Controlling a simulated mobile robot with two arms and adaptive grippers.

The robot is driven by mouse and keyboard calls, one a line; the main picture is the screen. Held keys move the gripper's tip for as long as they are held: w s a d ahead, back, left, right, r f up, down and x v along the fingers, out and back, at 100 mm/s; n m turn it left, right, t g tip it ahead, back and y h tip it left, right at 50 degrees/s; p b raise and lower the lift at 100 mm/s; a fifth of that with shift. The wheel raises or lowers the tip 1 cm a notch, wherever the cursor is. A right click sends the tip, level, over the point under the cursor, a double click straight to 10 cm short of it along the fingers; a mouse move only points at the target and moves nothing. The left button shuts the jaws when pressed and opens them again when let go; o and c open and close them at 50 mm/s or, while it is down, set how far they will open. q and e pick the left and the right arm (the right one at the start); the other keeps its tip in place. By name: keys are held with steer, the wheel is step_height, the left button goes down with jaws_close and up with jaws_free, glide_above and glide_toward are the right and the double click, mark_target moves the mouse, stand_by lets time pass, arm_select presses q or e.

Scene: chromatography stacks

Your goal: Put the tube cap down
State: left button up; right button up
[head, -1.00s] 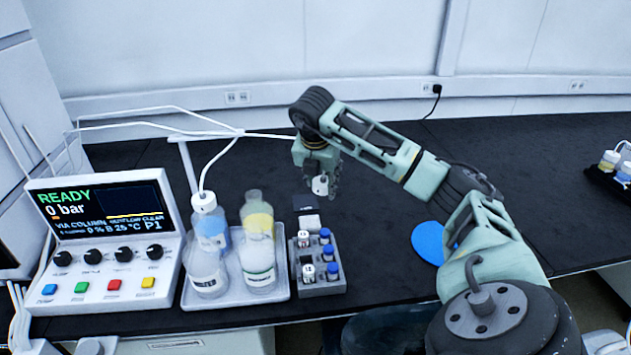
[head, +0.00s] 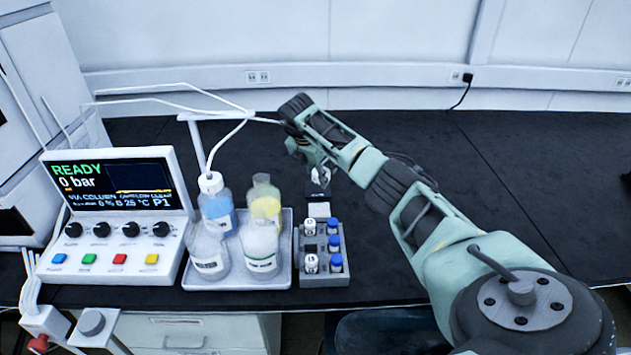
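The white tube cap (head: 322,176) is at the fingertips of my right gripper (head: 318,174), just above a small dark block (head: 321,192) behind the vial rack. The gripper looks shut on the cap, though the fingers are small and partly hidden. A thin white tube runs from a white stand toward the gripper. I cannot tell whether the cap touches the block. A bottle with yellow liquid (head: 265,204) stands on the tray with no tube cap on it. The bottle with blue liquid (head: 217,212) wears a white cap with a tube. My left gripper is out of view.
A pale tray (head: 283,282) holds several bottles. A grey rack (head: 325,280) of white- and blue-capped vials stands right of it. A control unit (head: 110,262) reading READY stands at the left. The white stand (head: 196,140) rises behind the bottles. The black bench is clear at the back right.

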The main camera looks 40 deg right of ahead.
steer(key=shift+w+a+f, duration=0.1)
steer(key=shift+w+f, duration=0.4)
steer(key=shift+w, duration=0.15)
steer(key=shift+f, duration=1.95)
steer(key=shift+f, duration=0.1)
steer(key=o, duration=1.3)
steer(key=shift+a+r+p, duration=0.1)
steer(key=shift+r+p, duration=0.2)
steer(key=shift+r, duration=0.35)
steer(key=v, duration=1.1)
steer(key=shift+s+a, duration=0.1)
steer(key=shift+a, duration=0.05)
